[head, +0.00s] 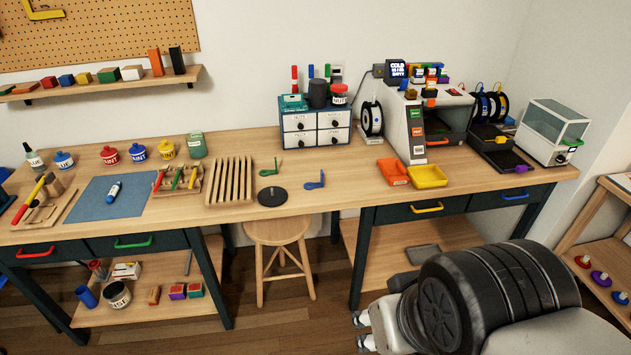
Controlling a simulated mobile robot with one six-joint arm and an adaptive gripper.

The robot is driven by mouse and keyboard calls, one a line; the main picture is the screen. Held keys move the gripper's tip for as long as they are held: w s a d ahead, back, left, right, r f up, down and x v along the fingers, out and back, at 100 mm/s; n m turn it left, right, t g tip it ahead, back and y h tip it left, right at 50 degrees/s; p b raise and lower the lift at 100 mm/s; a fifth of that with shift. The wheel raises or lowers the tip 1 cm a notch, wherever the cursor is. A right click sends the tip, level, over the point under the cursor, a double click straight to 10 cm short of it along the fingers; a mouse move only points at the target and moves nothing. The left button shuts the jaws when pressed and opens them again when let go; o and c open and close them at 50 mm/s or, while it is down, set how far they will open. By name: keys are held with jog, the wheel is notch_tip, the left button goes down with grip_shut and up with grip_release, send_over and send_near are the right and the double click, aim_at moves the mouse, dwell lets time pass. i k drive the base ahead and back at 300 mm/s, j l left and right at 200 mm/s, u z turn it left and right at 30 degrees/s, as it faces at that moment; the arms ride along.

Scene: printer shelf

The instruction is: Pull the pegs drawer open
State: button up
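A small blue drawer cabinet (316,112) with white drawer fronts stands at the back of the workbench, against the wall. Its fronts carry dark knobs and small labels, which are too small to read, so I cannot tell which is the pegs drawer. All its drawers look shut. The bench also has wider dark drawers below its top, with red (35,251), green (133,243), yellow (427,208) and blue (515,195) handles; these look shut too. My gripper (359,331) is at the bottom, low in front of the bench, far from the cabinet. Its two fingers are apart with nothing between them.
A black cup (318,94), a red-lidded jar (338,94) and a teal item (292,102) sit on the cabinet. A spool (371,119) and printer (430,125) stand right of it. A stool (278,232) is below the bench front. Bench top before the cabinet is partly clear.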

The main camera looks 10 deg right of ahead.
aim_at(300, 139)
jog(key=i+j, duration=0.9)
jog(key=j, duration=0.15)
jog(key=i+j+z, duration=0.1)
jog(key=i+j, duration=0.75)
jog(key=j, duration=0.25)
